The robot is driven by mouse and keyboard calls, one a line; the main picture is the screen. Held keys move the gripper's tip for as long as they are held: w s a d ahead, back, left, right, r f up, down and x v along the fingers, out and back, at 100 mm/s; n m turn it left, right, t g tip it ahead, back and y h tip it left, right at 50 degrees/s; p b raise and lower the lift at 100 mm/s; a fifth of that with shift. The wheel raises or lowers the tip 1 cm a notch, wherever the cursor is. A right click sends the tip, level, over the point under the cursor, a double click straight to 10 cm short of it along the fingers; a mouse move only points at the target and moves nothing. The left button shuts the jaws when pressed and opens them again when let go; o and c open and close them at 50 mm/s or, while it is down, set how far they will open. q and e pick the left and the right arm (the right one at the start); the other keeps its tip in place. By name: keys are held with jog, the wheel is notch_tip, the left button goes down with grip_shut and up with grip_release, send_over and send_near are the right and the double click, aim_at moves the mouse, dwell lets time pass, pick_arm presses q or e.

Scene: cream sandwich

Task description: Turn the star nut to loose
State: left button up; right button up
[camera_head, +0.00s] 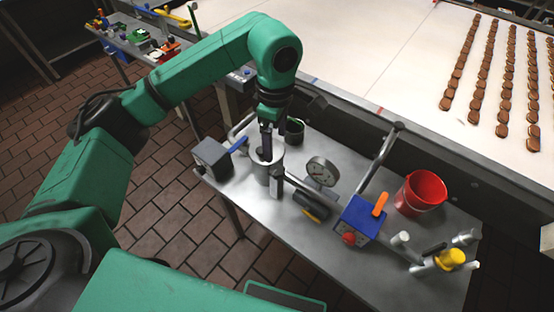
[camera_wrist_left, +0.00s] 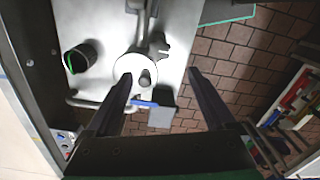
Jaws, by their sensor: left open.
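A steel cylinder (camera_head: 266,169) stands on the metal table, and its pale round top (camera_wrist_left: 124,68) shows in the left wrist view. A small knob (camera_wrist_left: 145,78) sits on that top; I cannot tell whether it is the star nut. My left gripper (camera_head: 266,143) points down at the cylinder's top. In the left wrist view its two fingers (camera_wrist_left: 160,74) are wide apart, with the knob between their tips, seen from above. I cannot tell any contact, and nothing is held. The fingers hide part of the cylinder's top in the head view. My right gripper is not in view.
A grey box (camera_head: 212,158) with a blue lever (camera_head: 238,145) stands left of the cylinder. A dark cup (camera_head: 294,131) is behind it. A gauge (camera_head: 322,171), blue box (camera_head: 360,217), red bucket (camera_head: 421,193) and yellow-knobbed fitting (camera_head: 452,259) stand to the right. A conveyor (camera_head: 380,50) runs behind.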

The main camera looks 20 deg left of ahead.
aim_at(276, 169)
pick_arm(q)
notch_tip(276, 169, down, 10)
jog(key=p, duration=0.3)
jog(key=shift+w, duration=0.15)
jog(key=shift+f, duration=0.45)
jog(key=shift+c, duration=0.2)
jog(key=c, duration=1.3)
